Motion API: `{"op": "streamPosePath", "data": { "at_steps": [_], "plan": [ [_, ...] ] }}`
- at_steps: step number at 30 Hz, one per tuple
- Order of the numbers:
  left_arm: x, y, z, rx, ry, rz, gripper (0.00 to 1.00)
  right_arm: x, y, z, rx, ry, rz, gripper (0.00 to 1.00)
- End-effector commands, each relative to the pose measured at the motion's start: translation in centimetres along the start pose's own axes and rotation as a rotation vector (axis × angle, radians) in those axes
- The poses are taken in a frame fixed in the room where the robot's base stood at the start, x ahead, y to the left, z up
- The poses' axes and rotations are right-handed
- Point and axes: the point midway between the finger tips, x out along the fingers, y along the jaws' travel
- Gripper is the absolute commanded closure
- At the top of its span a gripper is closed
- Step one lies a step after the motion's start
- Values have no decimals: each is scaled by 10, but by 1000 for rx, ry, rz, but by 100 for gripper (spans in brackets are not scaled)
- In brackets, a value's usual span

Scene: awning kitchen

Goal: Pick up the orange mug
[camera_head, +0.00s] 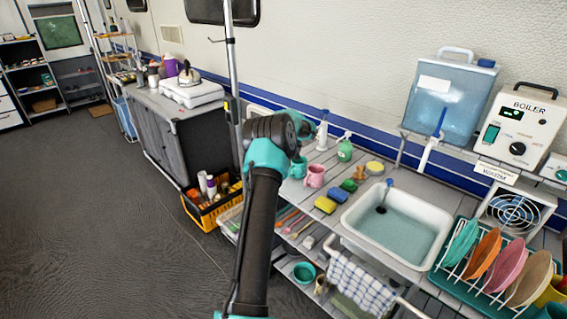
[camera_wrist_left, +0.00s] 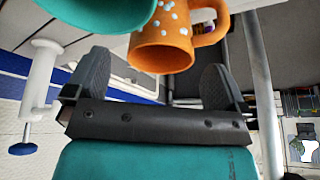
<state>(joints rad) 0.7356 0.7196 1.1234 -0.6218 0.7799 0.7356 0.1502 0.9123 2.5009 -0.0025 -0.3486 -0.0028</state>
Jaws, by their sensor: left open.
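The orange mug (camera_wrist_left: 172,42) has white spots and a handle. It shows at the top of the left wrist view, just beyond the space between my fingertips, with its handle toward the right finger. My left gripper (camera_wrist_left: 152,78) is open and empty, and I cannot tell whether a finger touches the mug. In the head view the orange mug is hidden behind my left arm and gripper (camera_head: 301,130). A teal mug (camera_wrist_left: 100,10) is close beside the orange one; it also shows in the head view (camera_head: 298,167). My right gripper is not in view.
A pink mug (camera_head: 315,175), sponges (camera_head: 325,205), a green soap bottle (camera_head: 345,150) and a sink (camera_head: 398,225) lie to the right along the counter. A metal pole (camera_head: 232,70) stands just behind my left arm. A dish rack (camera_head: 480,265) is at far right.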

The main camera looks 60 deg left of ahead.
Motion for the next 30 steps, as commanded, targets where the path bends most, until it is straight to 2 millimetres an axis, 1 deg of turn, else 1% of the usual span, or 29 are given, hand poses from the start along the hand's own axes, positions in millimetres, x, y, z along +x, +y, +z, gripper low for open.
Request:
{"op": "streamPosePath", "data": {
  "at_steps": [1, 6, 9, 24, 26, 30],
  "plan": [
    [8, -1, 2, 0, -3, -2, 0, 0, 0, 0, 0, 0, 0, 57],
    [32, -2, 2, 0, -2, -1, 0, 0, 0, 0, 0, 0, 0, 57],
    [39, -2, 2, -1, 0, -1, 0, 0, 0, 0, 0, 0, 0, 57],
    [41, -2, 2, 0, 0, -1, 0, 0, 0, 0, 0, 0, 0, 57],
    [41, -2, 2, 0, 0, -1, 5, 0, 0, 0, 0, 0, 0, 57],
    [41, -2, 2, 0, 0, -1, 18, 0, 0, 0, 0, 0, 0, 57]
  ]
}}
